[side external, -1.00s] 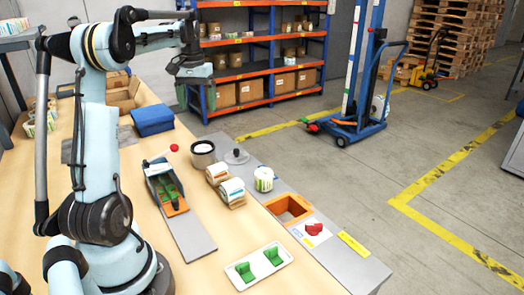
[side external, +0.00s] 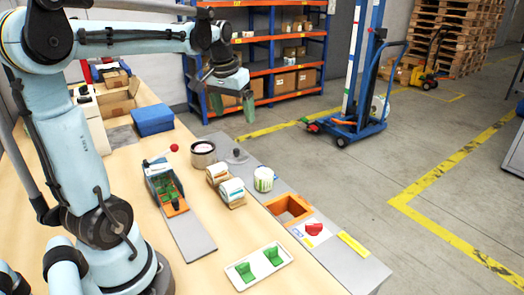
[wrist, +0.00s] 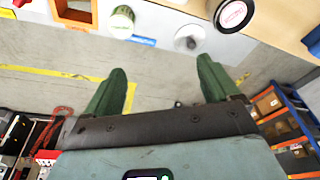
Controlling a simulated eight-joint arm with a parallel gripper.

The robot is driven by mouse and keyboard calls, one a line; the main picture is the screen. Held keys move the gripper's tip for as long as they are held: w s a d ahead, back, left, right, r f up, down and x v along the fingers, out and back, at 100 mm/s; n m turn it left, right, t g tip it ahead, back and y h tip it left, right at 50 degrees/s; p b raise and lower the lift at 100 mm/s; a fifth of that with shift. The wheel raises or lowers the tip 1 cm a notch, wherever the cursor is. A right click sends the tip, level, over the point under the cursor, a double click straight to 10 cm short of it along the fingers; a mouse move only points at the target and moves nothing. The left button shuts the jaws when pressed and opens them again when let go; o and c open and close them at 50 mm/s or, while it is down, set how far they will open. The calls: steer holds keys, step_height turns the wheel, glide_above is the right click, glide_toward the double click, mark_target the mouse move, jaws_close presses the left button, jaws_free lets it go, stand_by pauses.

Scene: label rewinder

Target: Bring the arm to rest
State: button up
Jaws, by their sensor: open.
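My gripper (side external: 232,112) is open and empty, with its green fingers hanging down in the air beyond the far edge of the bench (side external: 140,235). In the wrist view its two green fingers (wrist: 161,72) are spread wide, with only floor between them. My arm is stretched out to the right, high above the bench. The label rewinder (side external: 165,187), with a red-knobbed lever, stands on the bench below, clear of the gripper.
Shelving (side external: 268,70) and a blue lifter (side external: 355,128) stand on the floor.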

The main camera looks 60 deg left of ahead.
steer(key=s+d+f+m+t, duration=0.2)
steer(key=d+f, duration=0.1)
steer(key=d, duration=0.7)
steer(key=s+d+f+m+t+h, duration=0.1)
steer(key=s+d+f+m+t, duration=0.1)
steer(key=d, duration=0.8)
steer(key=shift+s+f+m+t, duration=0.4)
steer(key=shift+s+f+m, duration=0.3)
steer(key=shift+s+m, duration=0.1)
